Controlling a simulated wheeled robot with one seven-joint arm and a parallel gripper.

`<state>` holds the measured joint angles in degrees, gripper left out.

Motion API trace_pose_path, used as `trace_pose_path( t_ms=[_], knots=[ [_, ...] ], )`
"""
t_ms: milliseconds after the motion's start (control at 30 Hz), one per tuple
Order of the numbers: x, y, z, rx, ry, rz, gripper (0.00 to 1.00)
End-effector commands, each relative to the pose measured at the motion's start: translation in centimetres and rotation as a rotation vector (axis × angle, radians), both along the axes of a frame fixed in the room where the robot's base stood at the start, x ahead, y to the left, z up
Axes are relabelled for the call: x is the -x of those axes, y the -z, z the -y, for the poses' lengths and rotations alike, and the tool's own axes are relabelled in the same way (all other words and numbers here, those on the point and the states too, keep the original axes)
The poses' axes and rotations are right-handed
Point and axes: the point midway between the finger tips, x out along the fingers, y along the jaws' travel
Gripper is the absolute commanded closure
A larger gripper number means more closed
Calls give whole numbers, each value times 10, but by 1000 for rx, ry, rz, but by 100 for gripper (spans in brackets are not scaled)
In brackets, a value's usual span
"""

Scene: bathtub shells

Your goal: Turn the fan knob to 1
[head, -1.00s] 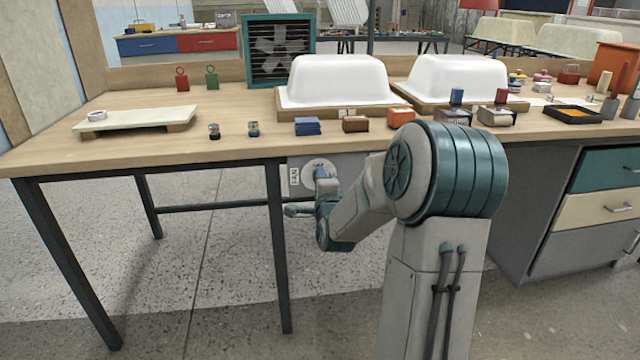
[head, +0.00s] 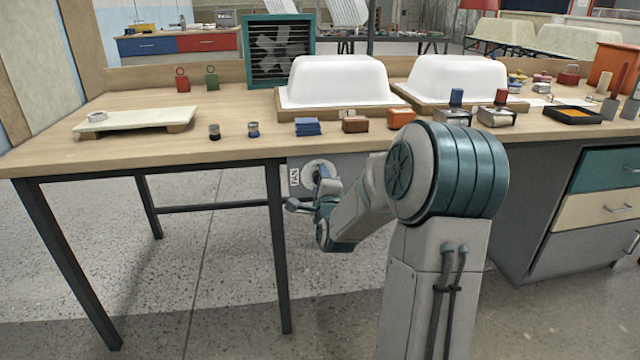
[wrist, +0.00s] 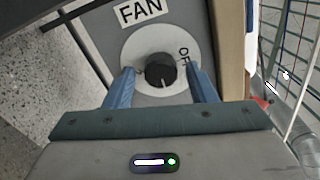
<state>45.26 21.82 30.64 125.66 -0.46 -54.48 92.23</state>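The fan knob (wrist: 161,70) is dark and round with a white pointer line, on a pale round dial (wrist: 137,48). Its line points toward the bottom of the wrist view, away from the "OFF" mark (wrist: 184,58) at the right. No number is readable; fingers cover parts of the dial. My gripper (wrist: 161,74) is open, its two blue fingers on either side of the knob with a gap at each. The fan (head: 280,52) stands at the table's back.
A "FAN" label (wrist: 139,10) is beside the dial on the grey panel (wrist: 90,25). The wooden tabletop (head: 215,165) overhangs the panel. A dark table leg (head: 277,250) stands left of my gripper. White tub shells (head: 338,80) and small blocks are on top.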

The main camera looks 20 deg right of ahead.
Motion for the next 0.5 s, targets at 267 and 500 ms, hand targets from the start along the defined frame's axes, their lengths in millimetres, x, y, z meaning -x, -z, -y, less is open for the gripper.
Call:
trace_pose_path(
  t_ms=[267,500],
  knots=[
    [0,-1,0,1,0,1,46],
    [18,-3,-5,3,0,0,46]
  ],
)
